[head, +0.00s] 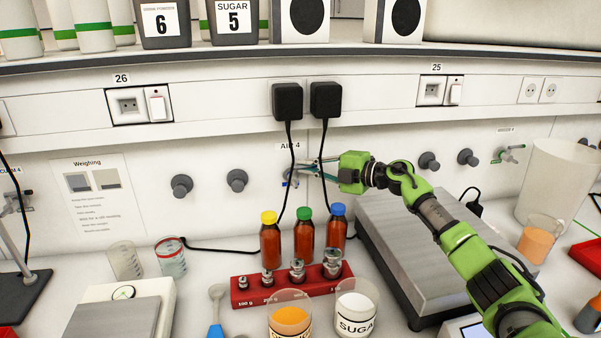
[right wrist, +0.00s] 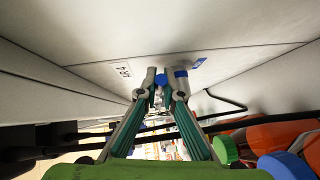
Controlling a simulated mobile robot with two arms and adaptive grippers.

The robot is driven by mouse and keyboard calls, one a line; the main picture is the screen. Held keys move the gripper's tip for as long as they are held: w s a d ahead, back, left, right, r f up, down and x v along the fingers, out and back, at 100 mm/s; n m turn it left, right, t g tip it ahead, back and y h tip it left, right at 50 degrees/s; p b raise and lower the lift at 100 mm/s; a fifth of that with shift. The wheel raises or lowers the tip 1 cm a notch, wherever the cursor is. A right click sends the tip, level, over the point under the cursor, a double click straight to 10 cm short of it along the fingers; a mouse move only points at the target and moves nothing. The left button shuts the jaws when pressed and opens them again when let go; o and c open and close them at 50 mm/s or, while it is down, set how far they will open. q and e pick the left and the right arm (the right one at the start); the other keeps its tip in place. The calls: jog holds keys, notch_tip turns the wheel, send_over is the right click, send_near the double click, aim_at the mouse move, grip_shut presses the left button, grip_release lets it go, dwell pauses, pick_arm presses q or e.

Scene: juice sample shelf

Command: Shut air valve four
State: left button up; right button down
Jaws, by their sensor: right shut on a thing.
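Air valve four is a small metal valve with blue parts on the white wall panel, under the "AIR 4" label (head: 289,146). In the head view the valve (head: 289,183) is partly hidden by my fingers and a black cable. My right gripper (head: 304,170) reaches it from the right. In the right wrist view the valve (right wrist: 181,75) shows its blue collar at the wall, and my right gripper (right wrist: 160,88) has its fingertips closed on the valve's handle. The handle's exact angle is hard to tell. My left gripper is not in view.
Two black plugs (head: 308,101) hang cables close to the valve. Bottles with yellow, green and blue (head: 338,228) caps stand below it, behind a red weight rack (head: 250,294). Grey wall knobs (head: 237,180) flank the valve. A metal-topped scale (head: 420,245) lies under my right arm.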

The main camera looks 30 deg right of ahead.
jog(key=shift+f, duration=0.1)
jog(key=c, duration=2.4)
grip_release()
jog(key=shift+c, duration=0.2)
jog(key=shift+s+d, duration=0.1)
jog(key=shift+s, duration=0.05)
jog(key=v, duration=1.1)
jog(key=shift+s+d, duration=0.2)
jog(key=shift+s, duration=0.15)
